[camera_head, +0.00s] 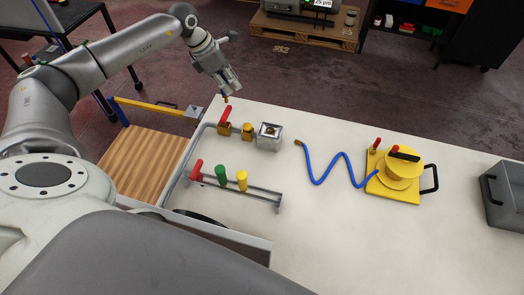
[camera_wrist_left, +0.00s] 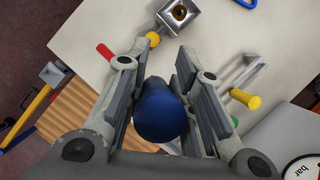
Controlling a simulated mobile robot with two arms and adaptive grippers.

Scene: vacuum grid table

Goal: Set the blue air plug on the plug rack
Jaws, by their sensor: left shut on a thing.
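My left gripper (camera_head: 229,86) is raised over the far left edge of the white table. In the wrist view it (camera_wrist_left: 165,85) is shut on the blue air plug (camera_wrist_left: 159,112), whose rounded blue body sits between the fingers. In the head view the fingers hide most of the plug, with a small brass tip below them. The plug rack (camera_head: 262,190) is a low metal rail nearer me on the table. It holds a red plug (camera_head: 196,170), a green plug (camera_head: 221,174) and a yellow plug (camera_head: 241,180). My right gripper is not in view.
A pipe with a red-handled valve (camera_head: 225,122) leads to a metal block (camera_head: 269,143) with a round opening. A blue hose (camera_head: 325,170) runs to a yellow device (camera_head: 400,176). A grey bin (camera_head: 507,196) stands at the right. The front middle of the table is clear.

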